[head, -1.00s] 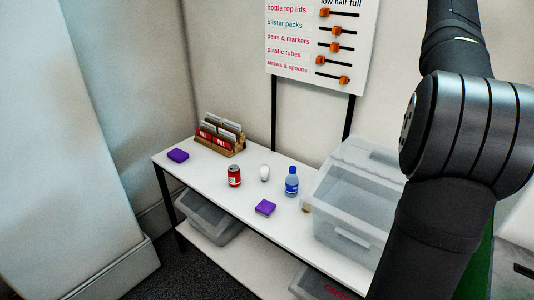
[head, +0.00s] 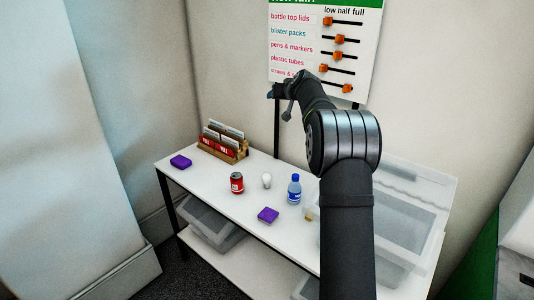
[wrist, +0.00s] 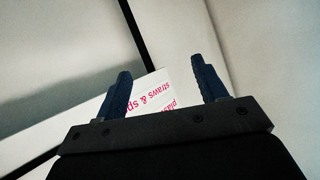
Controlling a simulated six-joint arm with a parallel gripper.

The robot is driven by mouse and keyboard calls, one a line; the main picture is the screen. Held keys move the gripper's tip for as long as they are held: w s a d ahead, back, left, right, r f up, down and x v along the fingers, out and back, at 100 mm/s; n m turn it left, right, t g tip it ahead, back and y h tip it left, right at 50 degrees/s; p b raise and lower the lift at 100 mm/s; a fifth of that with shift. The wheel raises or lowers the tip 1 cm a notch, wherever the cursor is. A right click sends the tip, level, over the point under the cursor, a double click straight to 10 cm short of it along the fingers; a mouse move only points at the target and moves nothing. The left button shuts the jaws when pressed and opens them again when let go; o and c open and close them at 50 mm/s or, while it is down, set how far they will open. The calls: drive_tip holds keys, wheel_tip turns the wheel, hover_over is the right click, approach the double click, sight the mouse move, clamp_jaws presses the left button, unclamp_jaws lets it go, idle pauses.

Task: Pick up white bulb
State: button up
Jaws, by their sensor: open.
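The white bulb (head: 267,180) stands on the white table (head: 225,197) in the head view, between a red can (head: 237,183) on its left and a blue bottle (head: 294,189) on its right. My gripper (head: 279,93) is above and behind the bulb, in front of the wall sign and well clear of the table. In the wrist view its two dark blue fingers (wrist: 163,86) are spread apart with nothing between them. The bulb does not show in the wrist view.
A wooden card holder (head: 224,151) stands at the back left. A clear plastic bin (head: 412,205) fills the right end, partly hidden by my arm. The sign (head: 300,45) is behind my gripper.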

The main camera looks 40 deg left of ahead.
drive_tip(key=s+f+n+g+h, duration=0.3)
drive_tip(key=s+f+h, duration=0.1)
drive_tip(key=f, duration=0.9)
drive_tip(key=n+g+h, duration=0.1)
drive_tip(key=g+h, duration=0.1)
approach(268, 175)
drive_tip(key=shift+h, duration=0.3)
drive_tip(key=x, duration=0.6)
drive_tip(key=shift+w+a+f, duration=0.15)
drive_tip(key=shift+a, duration=0.15)
drive_tip(key=shift+x, duration=3)
drive_tip(key=shift+c, duration=0.5)
drive_tip(key=c, duration=0.8)
